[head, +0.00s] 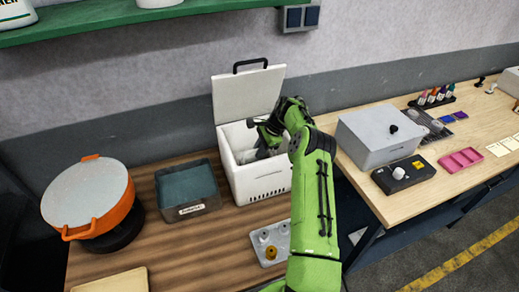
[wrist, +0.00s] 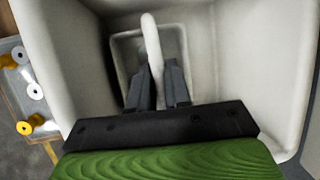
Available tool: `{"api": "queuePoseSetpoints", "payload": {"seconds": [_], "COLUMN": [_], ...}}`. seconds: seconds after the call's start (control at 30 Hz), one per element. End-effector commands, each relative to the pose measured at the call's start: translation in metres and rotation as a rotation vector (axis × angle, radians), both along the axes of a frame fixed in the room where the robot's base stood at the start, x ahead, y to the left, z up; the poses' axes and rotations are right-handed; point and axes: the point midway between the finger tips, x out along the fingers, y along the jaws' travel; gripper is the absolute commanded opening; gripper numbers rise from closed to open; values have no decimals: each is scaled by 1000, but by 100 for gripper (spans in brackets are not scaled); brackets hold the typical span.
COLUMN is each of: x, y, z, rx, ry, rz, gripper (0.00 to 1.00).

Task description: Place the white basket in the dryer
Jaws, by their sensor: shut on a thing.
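The dryer (head: 255,179) is a white box with its lid (head: 248,95) raised at the back, standing on the wooden bench. My gripper (head: 262,143) reaches down into its open top. In the wrist view my gripper (wrist: 159,80) is shut on the upright white handle of the white basket (wrist: 152,45). The basket's small rectangular rim shows below the fingers, inside the dryer's pale walls (wrist: 245,60). My arm and fingers hide part of the basket in the head view. I cannot tell whether the basket touches the dryer's floor.
A tray (head: 257,238) with white and brass parts lies in front of the dryer. A dark open bin (head: 187,190) and an orange pot (head: 95,195) stand to the left. A grey box (head: 378,136) stands on the right bench. A green shelf (head: 100,19) runs above.

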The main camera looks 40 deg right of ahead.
Motion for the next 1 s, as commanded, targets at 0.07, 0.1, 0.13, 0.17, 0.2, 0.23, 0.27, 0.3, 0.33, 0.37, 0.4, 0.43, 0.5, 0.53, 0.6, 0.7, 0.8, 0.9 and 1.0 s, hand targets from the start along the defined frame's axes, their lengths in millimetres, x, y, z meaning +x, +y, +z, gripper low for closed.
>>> {"api": "queuePoseSetpoints", "payload": {"seconds": [0.07, 0.1, 0.13, 0.17, 0.2, 0.23, 0.27, 0.3, 0.33, 0.37, 0.4, 0.43, 0.5, 0.53, 0.6, 0.7, 0.8, 0.9, 1.0], "x": [0, 0, 0, 0, 0, 0, 0, 0, 0, 0, 0, 0, 0, 0, -2, -8, -16, -23, -28], "y": [0, 0, 0, 0, 0, 0, 0, 0, 0, 0, 0, 0, 0, 0, -4, -12, -22, -30, -35], "z": [-4, -3, -3, -3, -3, -3, -3, -2, -2, -2, -2, -2, 0, 2, 10, 31, 57, 81, 98], "rx": [0, 0, 0, 0, 0, 0, 0, 0, 0, 0, 0, 0, 0, 0, -1, -4, -4, -2, -1], "ry": [0, 0, 0, 0, 1, 1, 1, 1, 0, 0, 0, 0, 0, 0, -2, -4, -4, -3, -1], "rz": [0, 0, 0, 0, 0, 0, 0, 0, 0, 0, 0, 0, 0, 0, -1, -2, -2, -3, -2], "gripper": [19, 25, 30, 34, 41, 43, 43, 43, 43, 43, 43, 43, 43, 43, 43, 43, 43, 43, 43]}}
